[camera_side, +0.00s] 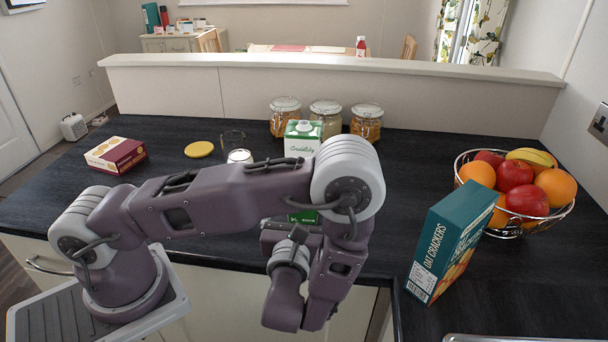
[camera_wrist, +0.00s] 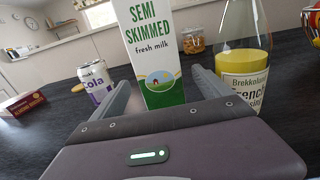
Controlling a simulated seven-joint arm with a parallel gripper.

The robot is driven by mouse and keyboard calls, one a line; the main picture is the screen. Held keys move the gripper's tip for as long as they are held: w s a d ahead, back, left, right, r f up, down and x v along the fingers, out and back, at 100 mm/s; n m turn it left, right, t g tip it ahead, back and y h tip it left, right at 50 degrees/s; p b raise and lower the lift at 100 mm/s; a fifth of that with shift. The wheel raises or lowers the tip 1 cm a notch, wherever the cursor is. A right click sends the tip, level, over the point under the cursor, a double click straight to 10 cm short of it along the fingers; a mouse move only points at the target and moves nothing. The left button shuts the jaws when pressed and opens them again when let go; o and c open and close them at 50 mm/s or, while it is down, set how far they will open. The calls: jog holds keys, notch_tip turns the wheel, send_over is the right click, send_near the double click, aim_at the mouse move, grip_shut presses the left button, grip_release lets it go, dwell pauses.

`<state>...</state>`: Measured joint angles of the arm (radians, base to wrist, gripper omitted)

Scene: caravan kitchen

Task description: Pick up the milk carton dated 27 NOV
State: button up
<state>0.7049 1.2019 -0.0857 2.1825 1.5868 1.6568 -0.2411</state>
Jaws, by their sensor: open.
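A white and green milk carton (camera_wrist: 155,52) marked "SEMI SKIMMED fresh milk" stands upright in the middle of the wrist view. No date shows on the visible face. My gripper (camera_wrist: 160,82) is open, with one finger at each side of the carton's lower part. I cannot tell whether the fingers touch it. In the side view the green and white carton (camera_side: 303,135) stands behind my arm, which hides its middle. The fingers are hidden there. No second milk carton shows.
Glass jars (camera_side: 325,117) stand behind. A fruit basket (camera_side: 558,215) and cracker box (camera_side: 450,240) are at right. A red box (camera_side: 115,155) and yellow lid (camera_side: 199,149) lie left.

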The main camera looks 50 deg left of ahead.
jog(key=x, duration=0.5)
jog(key=shift+w+a, duration=0.15)
jog(key=shift+a, duration=0.05)
jog(key=shift+r, duration=0.1)
jog(key=c, duration=1.8)
jog(key=shift+c, duration=0.2)
